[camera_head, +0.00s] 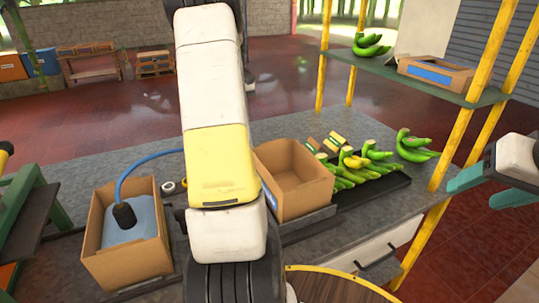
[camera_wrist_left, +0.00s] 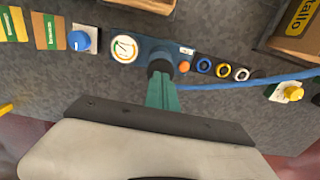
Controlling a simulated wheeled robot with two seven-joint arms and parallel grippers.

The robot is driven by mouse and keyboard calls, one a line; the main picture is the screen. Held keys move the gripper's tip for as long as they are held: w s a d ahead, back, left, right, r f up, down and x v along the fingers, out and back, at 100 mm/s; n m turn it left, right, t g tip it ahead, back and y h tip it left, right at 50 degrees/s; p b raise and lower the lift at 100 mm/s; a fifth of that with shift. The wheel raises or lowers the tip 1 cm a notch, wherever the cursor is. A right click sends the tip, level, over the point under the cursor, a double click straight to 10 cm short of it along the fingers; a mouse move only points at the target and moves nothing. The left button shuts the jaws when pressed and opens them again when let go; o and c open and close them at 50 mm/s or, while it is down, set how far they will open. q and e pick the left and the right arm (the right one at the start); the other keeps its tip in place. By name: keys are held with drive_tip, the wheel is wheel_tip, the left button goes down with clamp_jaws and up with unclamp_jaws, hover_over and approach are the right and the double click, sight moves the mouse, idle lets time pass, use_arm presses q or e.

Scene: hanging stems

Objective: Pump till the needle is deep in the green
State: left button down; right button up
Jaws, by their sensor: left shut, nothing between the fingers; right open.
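The gauge (camera_wrist_left: 124,48) is a round white dial on a dark blue pump unit (camera_wrist_left: 146,47) in the left wrist view. Its needle and coloured zone are too small to read surely. A black round knob (camera_wrist_left: 160,67) sits right of the dial. My left gripper (camera_wrist_left: 161,80) is shut and empty, its teal fingertips at the knob; I cannot tell whether they touch. A blue hose (camera_wrist_left: 230,84) runs right. In the head view the hose (camera_head: 140,162) leads to a black fitting on a blue bag (camera_head: 136,222) in a cardboard box. My right gripper (camera_head: 490,187) is open and empty.
My left arm hides the middle of the grey table (camera_head: 380,217). An open empty carton (camera_head: 296,188) and a black tray (camera_head: 384,190) of bananas stand right of it. A yellow-posted shelf (camera_head: 405,75) rises at the right. Coloured rings (camera_wrist_left: 223,70) lie beside the pump.

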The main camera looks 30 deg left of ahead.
use_arm(q)
drive_tip(key=shift+r, duration=0.25)
drive_tip(key=shift+f, duration=1.6)
drive_tip(key=shift+r, duration=1.6)
wheel_tip(320, 180, up, 8)
drive_tip(key=shift+d, duration=0.1)
